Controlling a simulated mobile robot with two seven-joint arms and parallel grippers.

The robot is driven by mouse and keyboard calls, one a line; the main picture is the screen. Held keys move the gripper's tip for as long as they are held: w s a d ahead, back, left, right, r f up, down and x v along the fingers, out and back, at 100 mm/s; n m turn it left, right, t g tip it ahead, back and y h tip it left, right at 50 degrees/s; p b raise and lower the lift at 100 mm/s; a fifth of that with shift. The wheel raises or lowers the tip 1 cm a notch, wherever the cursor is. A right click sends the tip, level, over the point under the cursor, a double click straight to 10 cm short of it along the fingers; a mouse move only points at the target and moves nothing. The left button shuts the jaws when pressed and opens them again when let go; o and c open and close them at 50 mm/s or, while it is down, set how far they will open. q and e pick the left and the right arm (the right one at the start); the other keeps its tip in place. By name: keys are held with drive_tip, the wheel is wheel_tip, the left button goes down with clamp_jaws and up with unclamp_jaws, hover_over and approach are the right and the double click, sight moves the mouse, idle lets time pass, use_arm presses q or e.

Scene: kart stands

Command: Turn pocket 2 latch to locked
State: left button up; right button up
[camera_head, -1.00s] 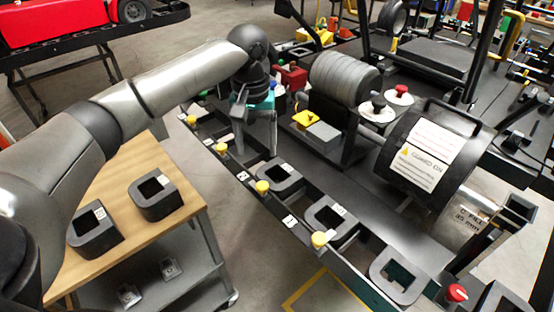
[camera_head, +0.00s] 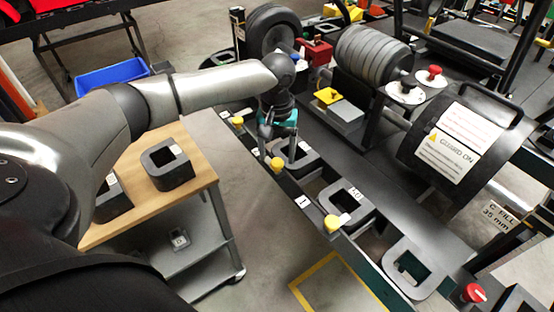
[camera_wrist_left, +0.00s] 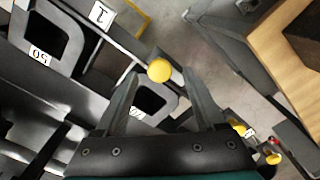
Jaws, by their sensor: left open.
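The rail along the stand's edge carries yellow latch knobs. The nearest knob (camera_head: 332,223) and a middle knob (camera_head: 277,163) lie either side of a label reading 1 (camera_head: 302,201); a farther knob (camera_head: 237,121) is beyond my arm. My left gripper (camera_head: 277,150) is open, fingers pointing down, close above the middle knob. In the left wrist view a yellow knob (camera_wrist_left: 159,70) shows in the gap between the open fingertips (camera_wrist_left: 162,82), with no clear contact. No label 2 is readable, and the latch's lock state cannot be told. My right gripper is out of view.
Dark blocks with square holes (camera_head: 346,204) sit along the rail, close to the gripper. A guard drum (camera_head: 452,142) and grey discs (camera_head: 373,58) stand behind. A wooden-topped cart (camera_head: 203,180) stands left, with open floor between it and the rail.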

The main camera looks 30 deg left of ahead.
use_arm(q)
drive_tip(key=shift+f, duration=0.95)
clamp_jaws()
